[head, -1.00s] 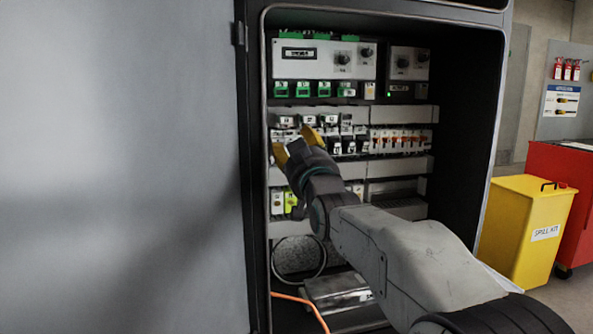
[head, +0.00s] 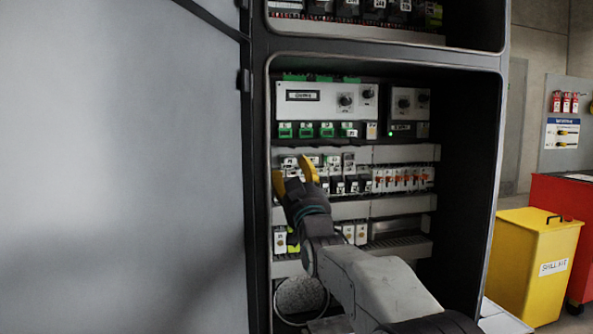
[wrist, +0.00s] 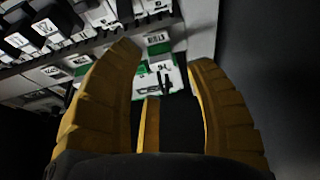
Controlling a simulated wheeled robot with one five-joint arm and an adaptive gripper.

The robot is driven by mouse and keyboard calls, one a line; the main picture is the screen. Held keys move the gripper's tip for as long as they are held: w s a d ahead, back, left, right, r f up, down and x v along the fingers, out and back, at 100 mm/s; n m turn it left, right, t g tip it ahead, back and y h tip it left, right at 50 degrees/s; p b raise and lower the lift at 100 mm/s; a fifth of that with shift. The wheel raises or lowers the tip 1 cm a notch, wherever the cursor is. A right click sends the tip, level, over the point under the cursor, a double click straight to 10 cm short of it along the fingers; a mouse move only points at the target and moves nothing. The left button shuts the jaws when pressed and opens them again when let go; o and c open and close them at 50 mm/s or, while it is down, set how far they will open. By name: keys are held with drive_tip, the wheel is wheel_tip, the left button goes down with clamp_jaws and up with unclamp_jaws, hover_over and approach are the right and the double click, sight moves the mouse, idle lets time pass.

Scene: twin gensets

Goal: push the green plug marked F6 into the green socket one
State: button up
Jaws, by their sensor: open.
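My gripper (head: 295,172) is open in front of the left part of the cabinet, over the relay rows. It stands below the row of green sockets (head: 306,130). A white-faced piece with green on it (head: 349,129) sits at the right end of that row; its marking is too small to read. In the wrist view, my open gripper (wrist: 160,80) spreads its yellow fingers. Between and beyond them is a green and white piece (wrist: 163,68), with another above it (wrist: 157,38). I cannot tell surely which is F6. No held object shows.
Dark relays with white labels (wrist: 35,35) crowd the left of the wrist view. Orange-marked breakers (head: 400,179) are right of my gripper. The cabinet's left edge (head: 258,190) is close. A yellow spill bin (head: 535,262) and red cabinet (head: 560,205) stand right, outside.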

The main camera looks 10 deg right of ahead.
sight(289, 163)
drive_tip(key=shift+p+x, duration=2.1)
drive_tip(key=shift+x, duration=0.5)
drive_tip(key=shift+b, duration=0.4)
drive_tip(key=shift+c, duration=0.4)
drive_tip(key=shift+f, duration=0.1)
clamp_jaws()
drive_tip(key=shift+f, duration=0.15)
drive_tip(key=shift+s+b, duration=0.2)
drive_tip(key=shift+b, duration=0.2)
drive_tip(key=shift+s+b, duration=0.3)
drive_tip(key=shift+s, duration=0.05)
